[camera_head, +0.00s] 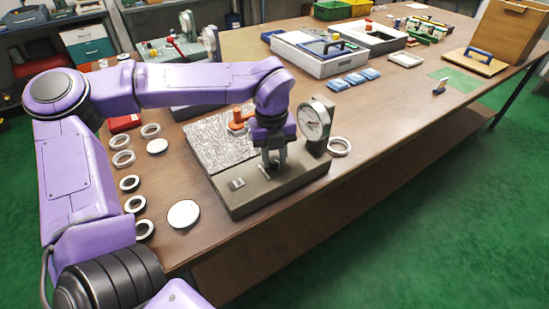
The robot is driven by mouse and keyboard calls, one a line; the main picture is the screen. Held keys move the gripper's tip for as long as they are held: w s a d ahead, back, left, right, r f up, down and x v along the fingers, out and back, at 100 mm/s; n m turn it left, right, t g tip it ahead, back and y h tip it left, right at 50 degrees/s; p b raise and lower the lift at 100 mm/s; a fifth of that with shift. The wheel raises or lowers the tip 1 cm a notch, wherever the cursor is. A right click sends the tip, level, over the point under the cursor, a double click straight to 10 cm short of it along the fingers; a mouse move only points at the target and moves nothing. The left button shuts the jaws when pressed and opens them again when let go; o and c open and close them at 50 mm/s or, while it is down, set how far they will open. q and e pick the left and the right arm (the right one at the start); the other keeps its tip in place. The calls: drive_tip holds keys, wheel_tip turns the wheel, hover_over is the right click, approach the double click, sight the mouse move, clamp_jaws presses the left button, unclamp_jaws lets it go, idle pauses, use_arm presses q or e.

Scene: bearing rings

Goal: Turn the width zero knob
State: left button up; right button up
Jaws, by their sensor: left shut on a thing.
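The measuring device has a grey-brown base (292,180), a speckled plate (215,143) and a round dial gauge (314,121) at its right end. An orange-red part (237,121) stands over the plate. My left arm reaches over from the left, and my left gripper (272,166) points down onto the base, just left of the dial gauge. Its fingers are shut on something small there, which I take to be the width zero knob. The fingers hide the knob, so its angle cannot be seen. My right gripper is not in view.
Several bearing rings (123,159) lie left of the device, with a pale disc (183,214) in front. Another ring (339,147) lies by the dial. Blue packets (355,79) and a white case (310,55) are behind. The table's right front is clear.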

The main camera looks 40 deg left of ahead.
sight(272, 160)
use_arm(q)
drive_tip(key=shift+n+b, duration=0.45)
drive_tip(key=shift+n, duration=0.65)
drive_tip(key=shift+r, duration=0.1)
drive_tip(key=o, duration=1.1)
drive_tip(key=shift+c, duration=0.2)
wheel_tip(272, 160, up, 10)
drive_tip(key=shift+s+r, duration=0.2)
drive_tip(key=shift+r, duration=0.05)
drive_tip(key=shift+a, duration=0.1)
